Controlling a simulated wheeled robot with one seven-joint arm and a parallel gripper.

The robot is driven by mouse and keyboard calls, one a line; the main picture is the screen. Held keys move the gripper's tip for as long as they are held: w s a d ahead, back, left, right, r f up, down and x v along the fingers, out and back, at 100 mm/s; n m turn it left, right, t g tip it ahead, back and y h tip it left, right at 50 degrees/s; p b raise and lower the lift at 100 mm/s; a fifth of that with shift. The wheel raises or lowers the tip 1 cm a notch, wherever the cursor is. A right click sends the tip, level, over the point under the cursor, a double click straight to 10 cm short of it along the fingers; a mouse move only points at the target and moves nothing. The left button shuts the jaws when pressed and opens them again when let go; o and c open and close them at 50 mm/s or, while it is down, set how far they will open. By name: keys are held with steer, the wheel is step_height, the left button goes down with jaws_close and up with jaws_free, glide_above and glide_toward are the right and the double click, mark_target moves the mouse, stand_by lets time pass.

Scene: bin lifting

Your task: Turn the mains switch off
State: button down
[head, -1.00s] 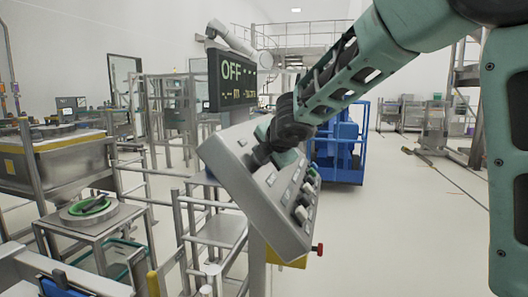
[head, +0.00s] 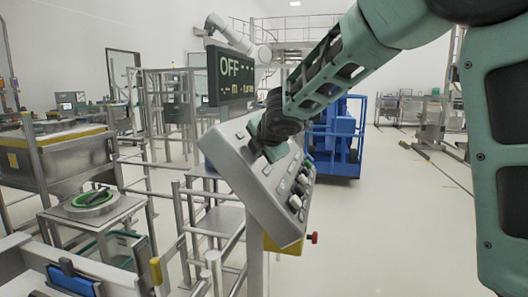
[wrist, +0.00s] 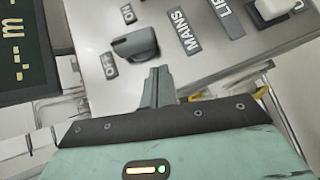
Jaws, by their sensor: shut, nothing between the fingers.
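The mains switch (wrist: 135,45) is a dark grey rotary knob on the grey control panel (wrist: 90,25), beside the MAINS label (wrist: 184,30). Small position labels sit above it and at its lower left. Its exact setting is hard to read. My gripper (wrist: 158,74) is shut and empty, its tips just below and right of the knob in the wrist view. A small gap seems to show between them; contact is not certain. In the head view the tilted control panel (head: 225,150) shows, but my wrist hides the mains switch. The display (head: 232,77) above it reads OFF.
A LIFT label (wrist: 224,12) and a white-topped control (wrist: 272,8) lie right of the MAINS label. A red button (head: 314,238) sticks out at the panel's lower right. Metal railings (head: 190,200) stand left of the panel. The floor to the right is open.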

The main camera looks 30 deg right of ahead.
steer(key=shift+s+a+r, duration=0.15)
steer(key=shift+s, duration=0.2)
steer(key=shift+s+a+r, duration=0.15)
steer(key=shift+s, duration=0.2)
steer(key=s+d+f+p+v, duration=0.1)
steer(key=v, duration=0.7)
steer(key=shift+s+a, duration=0.35)
steer(key=shift+r, duration=0.1)
